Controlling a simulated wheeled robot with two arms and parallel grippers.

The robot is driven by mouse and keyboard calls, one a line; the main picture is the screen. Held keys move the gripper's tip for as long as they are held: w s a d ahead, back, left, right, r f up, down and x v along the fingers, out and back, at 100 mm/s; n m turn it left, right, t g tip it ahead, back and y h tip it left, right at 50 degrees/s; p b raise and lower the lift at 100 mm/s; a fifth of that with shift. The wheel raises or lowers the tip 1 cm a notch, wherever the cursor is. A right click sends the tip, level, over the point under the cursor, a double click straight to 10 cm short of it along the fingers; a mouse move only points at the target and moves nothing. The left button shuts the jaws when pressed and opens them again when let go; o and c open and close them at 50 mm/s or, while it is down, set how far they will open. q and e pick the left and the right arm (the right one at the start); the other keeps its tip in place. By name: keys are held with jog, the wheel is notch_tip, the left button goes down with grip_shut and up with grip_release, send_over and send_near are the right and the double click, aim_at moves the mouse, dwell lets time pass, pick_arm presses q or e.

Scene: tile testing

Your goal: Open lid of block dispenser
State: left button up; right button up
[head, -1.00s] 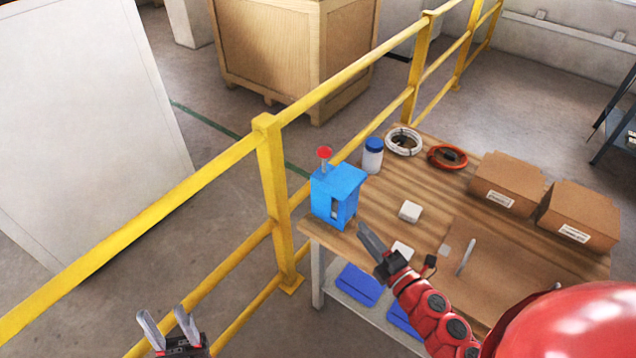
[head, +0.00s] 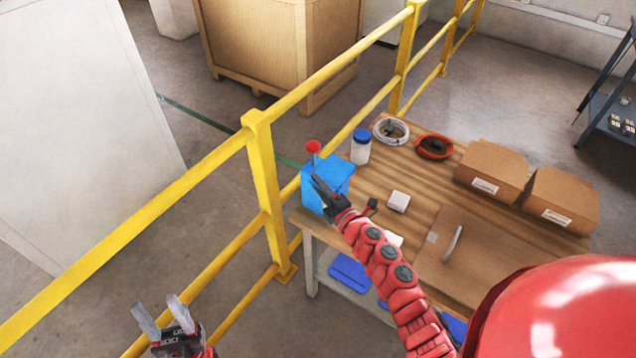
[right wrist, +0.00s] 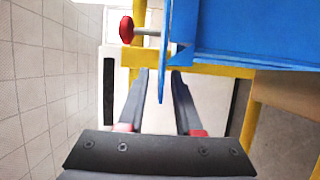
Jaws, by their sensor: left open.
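The blue block dispenser (head: 340,173) stands at the table's left corner beside the railing. Its red knob (head: 313,147) sticks up on a stem; the knob also shows in the right wrist view (right wrist: 127,30). The lid looks closed in the head view. My right gripper (head: 316,182) is at the dispenser, covering part of its front. In the right wrist view its fingers (right wrist: 160,72) are apart, with a thin blue edge (right wrist: 164,70) of the dispenser between them; I cannot tell if they touch it. My left gripper (head: 158,307) is open and empty, away from the table at lower left.
A yellow railing (head: 262,170) runs along the left of the wooden table (head: 375,190). A white bottle with blue cap (head: 361,148), cable coils (head: 391,131), a small white box (head: 398,201) and cardboard boxes (head: 490,172) stand on the table. Blue trays lie below.

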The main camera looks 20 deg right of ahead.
jog(key=shift+w, duration=0.15)
grip_shut()
dwell(1.4)
